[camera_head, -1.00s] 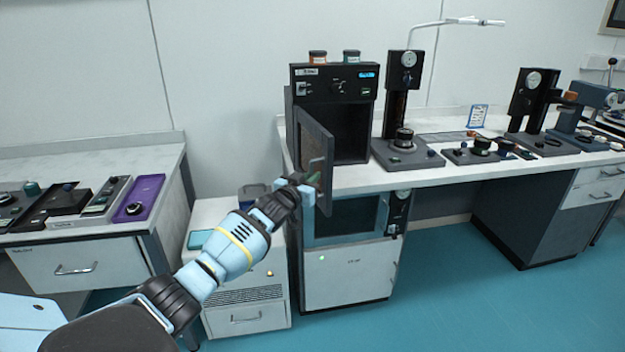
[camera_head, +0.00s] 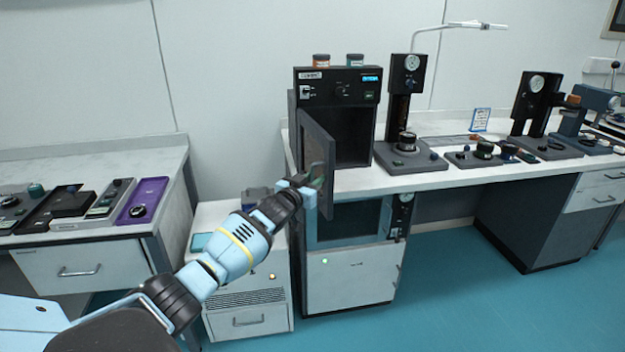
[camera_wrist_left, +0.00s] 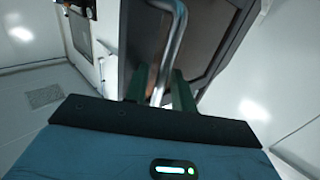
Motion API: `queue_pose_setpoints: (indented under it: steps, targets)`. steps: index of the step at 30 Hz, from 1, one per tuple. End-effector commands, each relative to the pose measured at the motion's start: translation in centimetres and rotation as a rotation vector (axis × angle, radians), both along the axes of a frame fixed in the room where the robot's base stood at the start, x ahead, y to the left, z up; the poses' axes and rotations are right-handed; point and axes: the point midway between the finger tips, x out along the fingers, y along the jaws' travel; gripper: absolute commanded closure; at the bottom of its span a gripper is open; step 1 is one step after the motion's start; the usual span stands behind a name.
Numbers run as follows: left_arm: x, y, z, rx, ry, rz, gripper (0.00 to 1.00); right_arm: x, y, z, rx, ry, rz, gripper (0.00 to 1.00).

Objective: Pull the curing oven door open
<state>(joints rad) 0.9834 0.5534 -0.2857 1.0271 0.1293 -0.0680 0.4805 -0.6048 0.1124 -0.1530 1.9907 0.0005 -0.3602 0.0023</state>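The curing oven (camera_head: 337,86) is a dark box on the white bench. Its door (camera_head: 317,150) is hinged at the left and stands well open, swung out toward me, so part of the dark chamber (camera_head: 353,135) shows. My left gripper (camera_head: 311,187) is at the handle on the door's front. In the left wrist view the metal handle bar (camera_wrist_left: 172,40) runs down between the two green fingers (camera_wrist_left: 161,85), which stand close on either side of it. Exact contact is hard to see. My right gripper is not in view.
A lower oven-like unit (camera_head: 350,270) stands under the bench. A white cabinet (camera_head: 240,302) is below my left forearm. Two small jars (camera_head: 321,60) sit on top of the oven. A gauge stand (camera_head: 405,110) stands close to its right. The floor (camera_head: 450,290) in front is clear.

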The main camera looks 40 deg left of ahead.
Motion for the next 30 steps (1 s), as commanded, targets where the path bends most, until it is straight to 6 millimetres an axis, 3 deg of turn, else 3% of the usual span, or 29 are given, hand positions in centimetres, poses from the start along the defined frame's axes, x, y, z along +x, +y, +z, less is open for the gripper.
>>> queue_pose_setpoints:
  steps: [5, 21, 30]
  targets:
    - [-1.0, -0.2, 0.0, 0.0, 0.0, -0.002, 0.74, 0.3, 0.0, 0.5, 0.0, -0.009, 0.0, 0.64]
    - [-6.9, -0.5, 0.1, -0.001, -0.002, 0.001, 0.74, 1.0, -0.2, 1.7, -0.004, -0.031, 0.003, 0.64]
    - [-7.7, -0.5, 0.1, -0.001, -0.003, 0.002, 0.74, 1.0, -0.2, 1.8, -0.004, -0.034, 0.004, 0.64]
